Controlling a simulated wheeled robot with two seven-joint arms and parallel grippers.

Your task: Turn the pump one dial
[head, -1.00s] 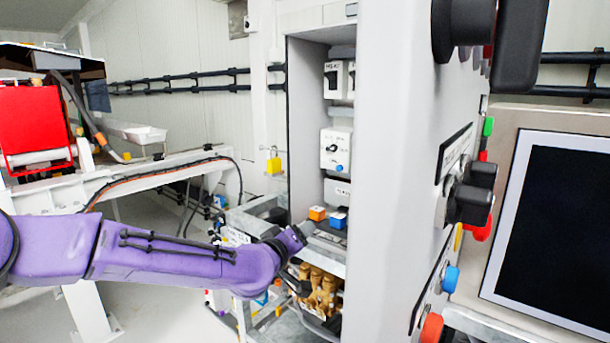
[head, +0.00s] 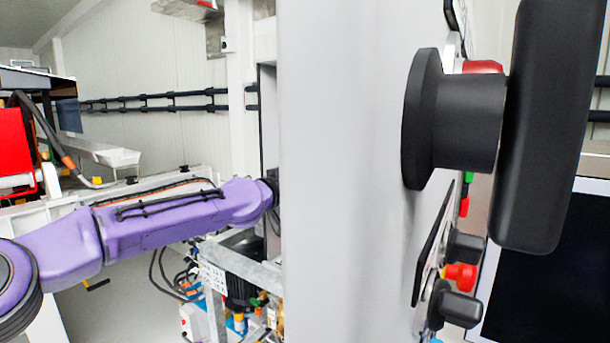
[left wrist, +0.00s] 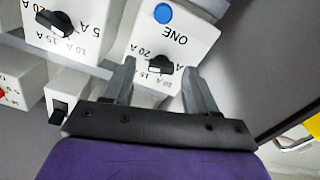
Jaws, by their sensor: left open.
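In the left wrist view, a white box marked ONE (left wrist: 182,35) carries a blue button and a black dial (left wrist: 159,66) with ampere marks around it. My left gripper (left wrist: 160,70) is open, with one finger on each side of this dial. I cannot tell whether the fingers touch it. In the head view the left gripper and the dial are hidden behind the grey cabinet wall (head: 335,170); only my purple arm shows, entering from the left. My right gripper is not in view.
A second white box (left wrist: 75,30) with a similar black dial is beside the ONE box. A black switch (left wrist: 58,110) is below it. In the head view, a large black handle (head: 470,125), smaller knobs and a dark screen (head: 540,240) are at the right.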

